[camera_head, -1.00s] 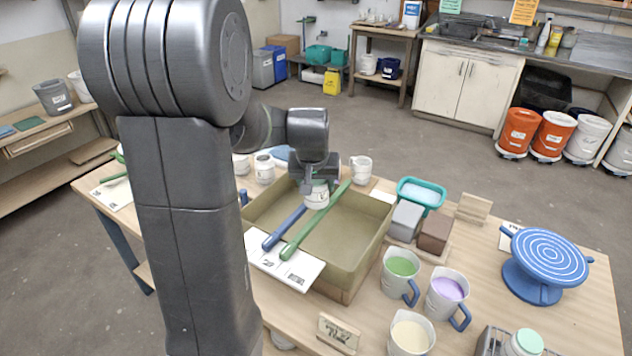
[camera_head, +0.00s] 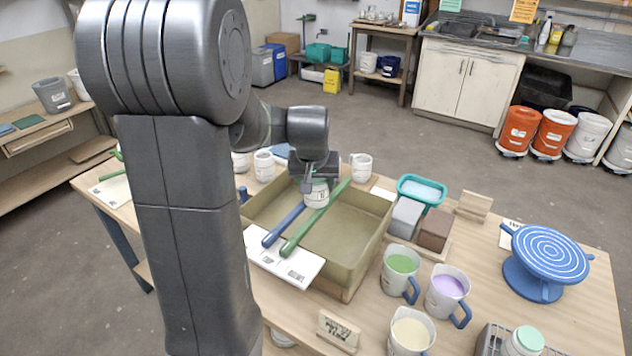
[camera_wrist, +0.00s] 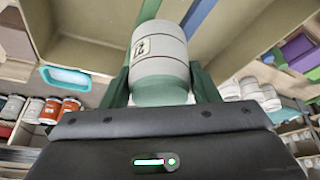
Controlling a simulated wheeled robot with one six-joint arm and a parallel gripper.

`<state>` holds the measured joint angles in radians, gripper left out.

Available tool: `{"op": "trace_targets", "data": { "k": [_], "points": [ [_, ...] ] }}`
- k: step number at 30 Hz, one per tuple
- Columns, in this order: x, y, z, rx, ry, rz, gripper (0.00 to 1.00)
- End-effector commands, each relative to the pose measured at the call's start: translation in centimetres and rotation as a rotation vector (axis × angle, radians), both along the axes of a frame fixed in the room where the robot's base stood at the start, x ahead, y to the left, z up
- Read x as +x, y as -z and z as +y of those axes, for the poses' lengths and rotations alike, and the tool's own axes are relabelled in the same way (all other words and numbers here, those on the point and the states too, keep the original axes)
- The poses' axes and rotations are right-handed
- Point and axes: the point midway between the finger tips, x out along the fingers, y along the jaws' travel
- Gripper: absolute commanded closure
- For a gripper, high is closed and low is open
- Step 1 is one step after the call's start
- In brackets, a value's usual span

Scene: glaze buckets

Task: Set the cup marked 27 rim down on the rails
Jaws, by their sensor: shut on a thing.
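My gripper (camera_head: 316,182) is shut on a small pale cup (camera_head: 317,193) with a dark label, held over the tray. In the wrist view the cup (camera_wrist: 158,50) is between my fingers; its green end is towards my gripper and its pale end points away, towards the rails. A blue rail (camera_head: 283,226) and a green rail (camera_head: 312,222) lie across the tray (camera_head: 350,262). The cup overlaps the rails in the head view; whether it touches them is unclear.
Several pale cups (camera_head: 361,167) stand behind the tray. White cards (camera_head: 300,268) lie at its front left. Jugs of green (camera_head: 402,264), lilac (camera_head: 447,288) and cream glaze (camera_head: 410,332) stand in front right. A blue turntable (camera_head: 545,255) is further right.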

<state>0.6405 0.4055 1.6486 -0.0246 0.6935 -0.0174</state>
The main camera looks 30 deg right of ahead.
Motion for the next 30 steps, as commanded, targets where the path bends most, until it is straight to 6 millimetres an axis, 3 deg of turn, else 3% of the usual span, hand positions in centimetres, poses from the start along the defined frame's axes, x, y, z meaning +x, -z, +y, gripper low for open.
{"op": "trace_targets", "data": {
  "k": [13, 14, 18, 30],
  "points": [
    [0.01, 0.45, -0.01, 0.000, 0.000, 0.000, 0.72],
    [0.01, 0.45, -0.01, 0.000, 0.000, 0.000, 0.43],
    [0.01, 0.45, -0.01, 0.000, 0.000, 0.000, 0.20],
    [-0.19, -0.28, 0.17, -0.001, 0.000, -0.002, 0.20]
  ]
}}
